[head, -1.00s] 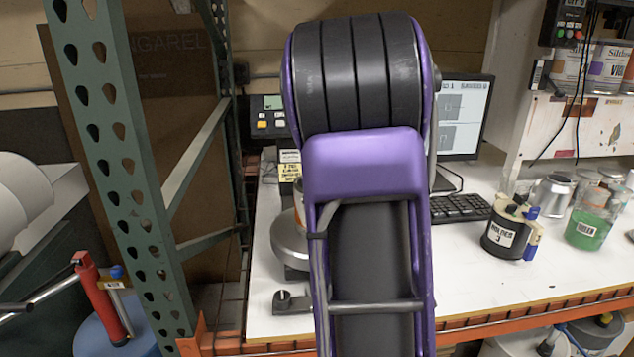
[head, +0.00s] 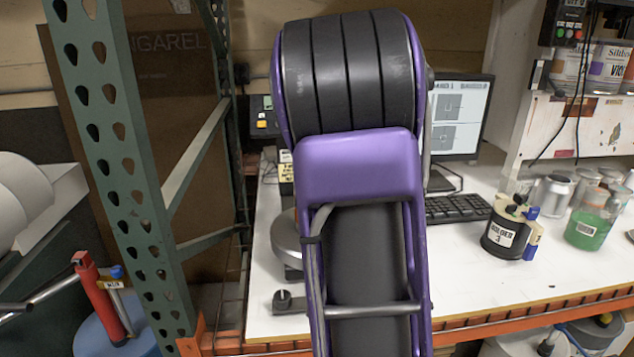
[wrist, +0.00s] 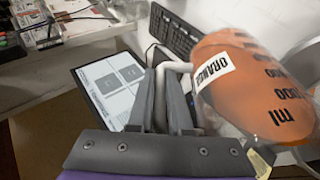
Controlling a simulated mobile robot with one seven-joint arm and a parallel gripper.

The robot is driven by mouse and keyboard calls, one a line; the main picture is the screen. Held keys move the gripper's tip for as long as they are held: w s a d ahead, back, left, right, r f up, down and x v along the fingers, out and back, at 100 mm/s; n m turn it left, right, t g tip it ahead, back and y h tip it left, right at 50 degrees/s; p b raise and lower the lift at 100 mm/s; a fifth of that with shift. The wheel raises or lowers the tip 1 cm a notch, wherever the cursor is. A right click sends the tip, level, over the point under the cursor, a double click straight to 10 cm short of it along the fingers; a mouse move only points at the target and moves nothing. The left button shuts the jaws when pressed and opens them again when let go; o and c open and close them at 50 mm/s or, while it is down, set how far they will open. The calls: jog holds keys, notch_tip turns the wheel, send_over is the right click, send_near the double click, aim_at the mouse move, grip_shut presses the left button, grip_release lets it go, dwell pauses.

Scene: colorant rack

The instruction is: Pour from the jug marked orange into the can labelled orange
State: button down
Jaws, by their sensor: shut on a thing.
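In the wrist view my gripper (wrist: 163,75) is shut on the pale handle of a jug. The jug (wrist: 250,85) has an orange body with dark volume markings and a white label reading ORANGE. It lies to the right of the fingers and looks tilted in that view. In the head view my arm hides the gripper and the jug. I cannot make out the can labelled orange in either current view; the area behind my arm at the scale is hidden.
A round scale plate (head: 287,240) stands left of my arm on the white bench (head: 470,290). A monitor (head: 468,110) and keyboard (head: 457,208) are behind. A black container (head: 508,235) and green-filled beaker (head: 587,230) stand at right. A green rack post (head: 125,165) rises at left.

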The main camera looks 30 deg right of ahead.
jog(key=shift+w+a+r+g+h+b, duration=0.1)
jog(key=shift+a+r+h+b, duration=0.3)
jog(key=shift+r, duration=0.2)
jog(key=shift+w+a+r+g+h+b, duration=0.1)
jog(key=shift+w+a+r+h+b, duration=0.1)
jog(key=shift+r+h+b, duration=0.25)
jog(key=shift+w+a+r+g+h+b, duration=0.1)
jog(key=shift+a+r+h+b, duration=0.2)
jog(key=shift+r+b, duration=0.3)
dwell(6.3)
